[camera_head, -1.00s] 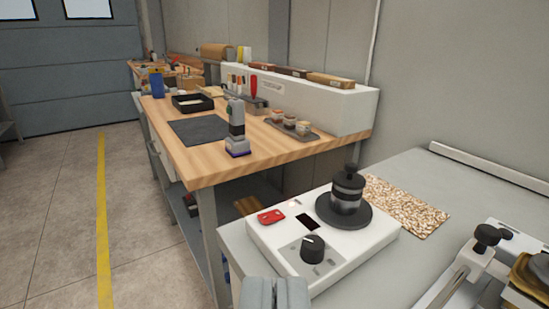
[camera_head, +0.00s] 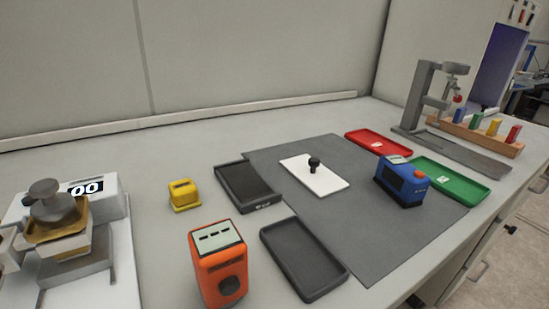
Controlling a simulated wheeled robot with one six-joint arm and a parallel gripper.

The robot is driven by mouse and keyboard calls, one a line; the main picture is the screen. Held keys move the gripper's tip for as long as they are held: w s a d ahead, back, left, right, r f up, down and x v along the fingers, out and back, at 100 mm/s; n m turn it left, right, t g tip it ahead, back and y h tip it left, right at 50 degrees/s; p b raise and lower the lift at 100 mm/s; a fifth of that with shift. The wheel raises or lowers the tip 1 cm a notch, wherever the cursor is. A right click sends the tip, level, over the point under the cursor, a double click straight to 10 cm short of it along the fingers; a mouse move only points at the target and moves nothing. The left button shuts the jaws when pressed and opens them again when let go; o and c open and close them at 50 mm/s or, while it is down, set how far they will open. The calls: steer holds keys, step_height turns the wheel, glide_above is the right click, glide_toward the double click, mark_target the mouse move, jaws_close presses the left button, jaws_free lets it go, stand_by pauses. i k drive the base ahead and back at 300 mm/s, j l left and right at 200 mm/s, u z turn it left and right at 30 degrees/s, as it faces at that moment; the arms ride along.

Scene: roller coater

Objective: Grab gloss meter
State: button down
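Two small meter-like devices with displays stand on the grey bench; I cannot tell for certain which is the gloss meter. My gripper is not visible in the current view.
Black trays (camera_head: 303,258) (camera_head: 248,186), a small yellow block (camera_head: 184,194) and a white plate with a black knob (camera_head: 301,178) lie nearby. Red (camera_head: 378,143) and green (camera_head: 450,182) trays and a grey stand (camera_head: 425,95) are right. A scale-like machine (camera_head: 84,205) is left.

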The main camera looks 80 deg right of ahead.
mark_target(393, 173)
steer(key=z, duration=1.65)
steer(key=k+l+z, duration=0.25)
steer(key=k, duration=0.3)
steer(key=k+l+z, duration=0.2)
steer(key=k+l, duration=0.2)
steer(key=k, duration=0.15)
steer(key=i+j+z, duration=0.1)
steer(key=i, duration=0.45)
steer(key=j, duration=0.1)
